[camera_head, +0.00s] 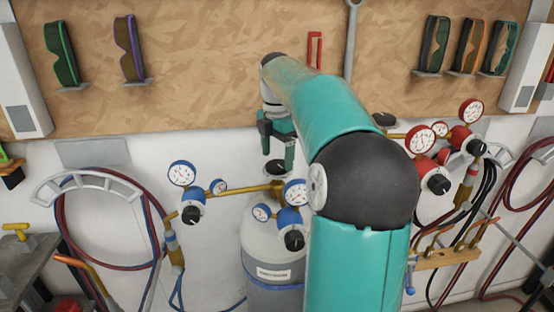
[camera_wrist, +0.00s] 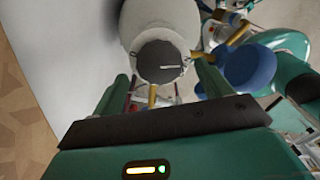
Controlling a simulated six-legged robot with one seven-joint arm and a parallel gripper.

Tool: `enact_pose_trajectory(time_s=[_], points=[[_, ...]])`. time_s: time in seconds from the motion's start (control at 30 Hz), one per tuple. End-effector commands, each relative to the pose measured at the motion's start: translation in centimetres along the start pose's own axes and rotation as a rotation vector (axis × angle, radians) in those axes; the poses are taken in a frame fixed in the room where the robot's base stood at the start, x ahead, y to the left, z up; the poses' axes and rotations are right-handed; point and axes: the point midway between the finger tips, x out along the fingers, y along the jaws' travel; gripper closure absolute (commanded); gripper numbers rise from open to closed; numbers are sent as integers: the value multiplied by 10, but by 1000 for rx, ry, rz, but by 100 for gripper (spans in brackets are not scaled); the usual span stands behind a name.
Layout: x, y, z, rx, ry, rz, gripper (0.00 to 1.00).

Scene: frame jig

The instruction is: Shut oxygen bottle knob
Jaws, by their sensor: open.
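The oxygen bottle (camera_head: 272,248) is a grey-white cylinder with a blue band, standing against the wall among blue-rimmed gauges. Its dark round knob (camera_head: 276,167) sits on top, partly covered by my gripper (camera_head: 277,154). My gripper is open and points down just above the knob. In the wrist view, the knob (camera_wrist: 162,61) shows as a dark disc with a pale mark, between the two green fingers of my gripper (camera_wrist: 158,82). The bottle's pale shoulder (camera_wrist: 155,20) is behind it. I cannot tell whether the fingers touch the knob.
Blue-rimmed gauges (camera_head: 182,174) and brass pipes flank the bottle, close to my gripper. Red-rimmed gauges (camera_head: 471,111) and another dark knob (camera_head: 385,119) are to the right. My arm hides part of the middle. Goggles (camera_head: 61,54) hang on the wooden board behind.

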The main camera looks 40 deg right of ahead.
Motion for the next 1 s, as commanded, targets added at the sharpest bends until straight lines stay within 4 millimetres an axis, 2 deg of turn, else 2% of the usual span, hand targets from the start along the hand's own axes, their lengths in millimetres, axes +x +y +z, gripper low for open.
enact_pose_trajectory(time_s=[0.1,0.2,0.47,0.7,1.0], points=[[14,0,0,0,0,0,23],[19,0,0,0,0,0,23],[20,0,0,0,-1,1,23],[20,0,0,0,-1,1,67],[20,0,0,26,-1,1,67]])
